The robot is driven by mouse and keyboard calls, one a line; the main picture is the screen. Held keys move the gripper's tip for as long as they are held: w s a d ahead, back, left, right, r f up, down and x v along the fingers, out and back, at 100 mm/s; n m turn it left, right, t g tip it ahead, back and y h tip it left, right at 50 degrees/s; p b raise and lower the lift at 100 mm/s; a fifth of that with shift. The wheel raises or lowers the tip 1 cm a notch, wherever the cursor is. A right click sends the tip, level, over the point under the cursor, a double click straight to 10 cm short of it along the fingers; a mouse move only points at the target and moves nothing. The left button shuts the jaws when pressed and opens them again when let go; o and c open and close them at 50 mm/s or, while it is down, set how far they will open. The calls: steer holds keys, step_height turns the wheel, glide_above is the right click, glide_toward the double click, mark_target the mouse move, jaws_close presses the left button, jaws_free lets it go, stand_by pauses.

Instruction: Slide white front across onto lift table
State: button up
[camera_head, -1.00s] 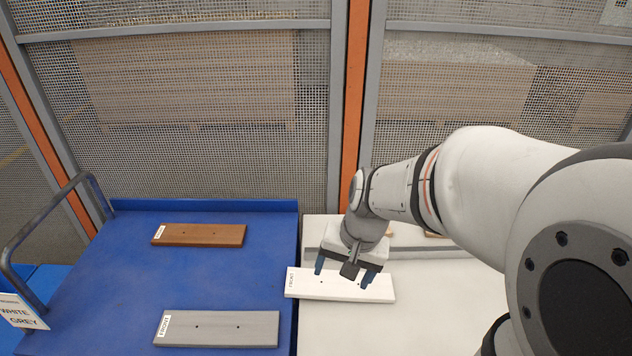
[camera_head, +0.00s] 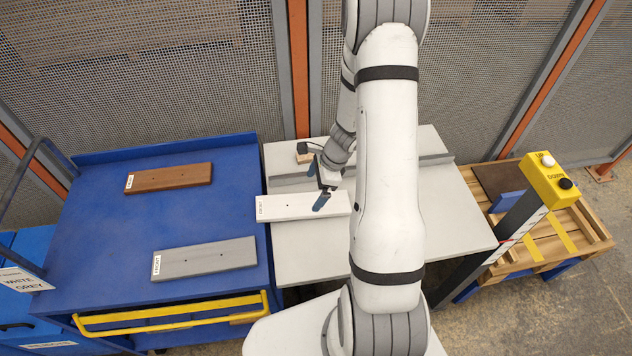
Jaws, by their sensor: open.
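The white front (camera_head: 290,207) lies flat, mostly on the pale lift table (camera_head: 310,255). Its labelled left end lies at the table's left edge, by the blue cart (camera_head: 105,225). My gripper (camera_head: 317,192) is over the right part of the white front with its jaws open. One dark finger hangs down over the board; whether it touches the board I cannot tell.
A brown front (camera_head: 170,177) and a grey front (camera_head: 205,258) lie on the blue cart. A grey fence bar (camera_head: 430,160) runs along the table's back. A yellow up/down button box (camera_head: 548,181) stands right, by a wooden pallet (camera_head: 580,235). Mesh fencing closes the back.

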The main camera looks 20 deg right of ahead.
mark_target(304, 204)
steer(key=x, duration=0.7)
steer(key=shift+a+f, duration=0.15)
steer(key=shift+f, duration=0.15)
steer(key=shift+c, duration=0.3)
